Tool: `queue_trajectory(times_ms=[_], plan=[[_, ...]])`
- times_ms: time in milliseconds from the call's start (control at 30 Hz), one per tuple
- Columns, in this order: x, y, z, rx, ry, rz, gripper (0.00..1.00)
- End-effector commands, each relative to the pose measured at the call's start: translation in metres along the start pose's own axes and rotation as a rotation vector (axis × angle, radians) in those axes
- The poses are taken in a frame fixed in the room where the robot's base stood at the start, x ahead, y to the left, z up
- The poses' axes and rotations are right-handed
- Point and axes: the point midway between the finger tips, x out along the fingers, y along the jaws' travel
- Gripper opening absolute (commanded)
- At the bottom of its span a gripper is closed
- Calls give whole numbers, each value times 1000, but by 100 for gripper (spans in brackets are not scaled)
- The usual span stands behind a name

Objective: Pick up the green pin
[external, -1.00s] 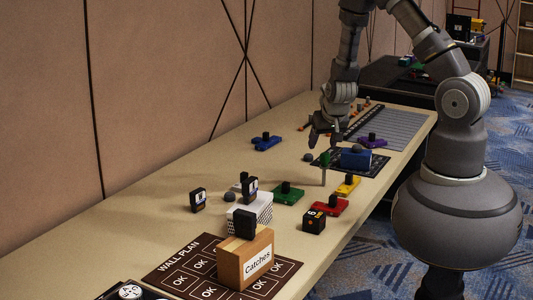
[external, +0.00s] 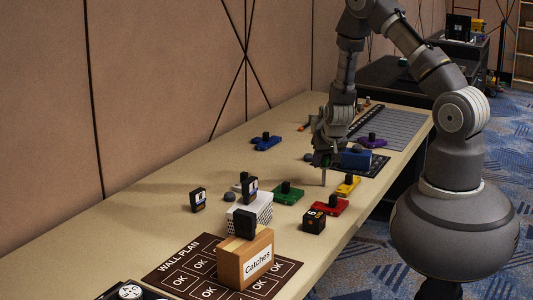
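The green pin (external: 323,176) stands upright on the table, with its thin pale shaft visible below my gripper. My gripper (external: 324,159) points down at the pin's green head, and its fingers mostly cover the head. I cannot tell whether the fingers are open around the head or shut on it.
A blue block (external: 355,158) on a dark mat is close to the right of my gripper. Yellow (external: 347,186), red (external: 330,206) and green (external: 287,193) knobbed pieces lie nearby in front. The Catches box (external: 246,262) stands nearer the camera.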

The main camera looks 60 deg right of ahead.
Motion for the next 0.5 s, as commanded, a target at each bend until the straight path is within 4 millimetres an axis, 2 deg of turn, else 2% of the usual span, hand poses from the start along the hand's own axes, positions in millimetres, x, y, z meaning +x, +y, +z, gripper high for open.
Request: queue_trajectory(times_ms=[33,100,500], plan=[[0,0,0,0,0,0,15],[0,0,0,0,0,0,4],[-5,0,-3,0,1,0,3]])
